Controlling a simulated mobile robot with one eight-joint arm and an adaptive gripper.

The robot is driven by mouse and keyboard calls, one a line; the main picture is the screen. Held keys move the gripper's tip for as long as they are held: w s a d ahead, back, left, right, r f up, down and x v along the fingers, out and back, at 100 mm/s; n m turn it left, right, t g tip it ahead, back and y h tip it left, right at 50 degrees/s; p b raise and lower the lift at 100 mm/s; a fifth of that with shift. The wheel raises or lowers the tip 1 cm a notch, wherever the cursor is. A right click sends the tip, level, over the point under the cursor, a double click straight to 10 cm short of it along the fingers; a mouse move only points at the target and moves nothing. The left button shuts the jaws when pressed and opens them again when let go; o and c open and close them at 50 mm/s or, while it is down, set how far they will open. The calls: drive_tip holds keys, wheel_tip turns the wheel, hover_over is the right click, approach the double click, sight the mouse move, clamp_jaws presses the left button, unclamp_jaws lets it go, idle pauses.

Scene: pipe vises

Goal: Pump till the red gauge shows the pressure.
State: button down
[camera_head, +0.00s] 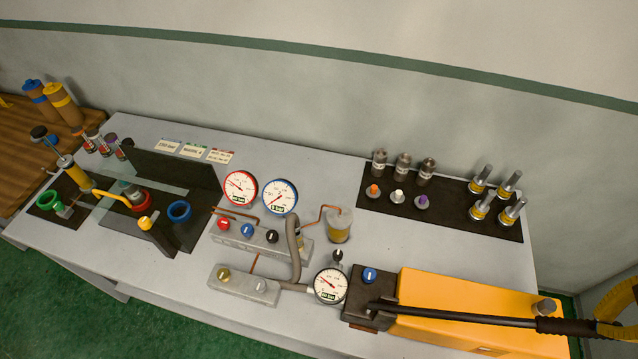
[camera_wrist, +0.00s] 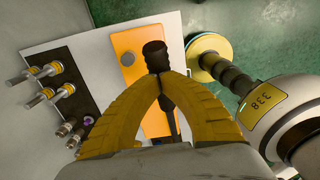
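The red-rimmed gauge (camera_head: 240,188) stands on the grey manifold; its needle lies toward the left of the dial, and its figures are too small to read surely. The orange hand pump (camera_head: 465,306) lies at the table's front right; it also shows in the wrist view (camera_wrist: 128,50). Its long black lever (camera_head: 450,316) lies low along the body, its grip end at the right. My gripper (camera_head: 602,322) is at that end. In the wrist view, my yellow fingers (camera_wrist: 162,82) close around the black grip (camera_wrist: 155,56), whose tip sticks out beyond them.
A blue-rimmed gauge (camera_head: 280,196) and a black-rimmed gauge (camera_head: 330,286) stand nearby. Red (camera_head: 223,224), blue and black knobs sit on the manifold. A blue knob (camera_head: 369,275) tops the pump's black block. A dark rack (camera_head: 440,199) of fittings lies behind the pump.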

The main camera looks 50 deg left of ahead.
drive_tip(key=shift+f, duration=0.1)
drive_tip(key=shift+w+d+f+b, duration=0.15)
drive_tip(key=shift+d+f+b, duration=0.05)
drive_tip(key=shift+f+b, duration=0.75)
drive_tip(key=shift+w+d+f+b, duration=0.1)
drive_tip(key=shift+d+f+b, duration=0.15)
drive_tip(key=shift+f+b, duration=0.65)
drive_tip(key=shift+w+d+f+b, duration=0.15)
drive_tip(key=shift+d+f+b, duration=0.05)
drive_tip(key=shift+f+b, duration=0.75)
drive_tip(key=shift+f, duration=0.25)
drive_tip(key=r+p, duration=0.1)
drive_tip(key=r, duration=0.1)
drive_tip(key=r+p, duration=0.2)
drive_tip(key=a+r+p, duration=0.1)
drive_tip(key=r, duration=0.1)
drive_tip(key=shift+s+a+r, duration=0.1)
drive_tip(key=shift+s+r, duration=0.3)
drive_tip(key=shift+f, duration=0.1)
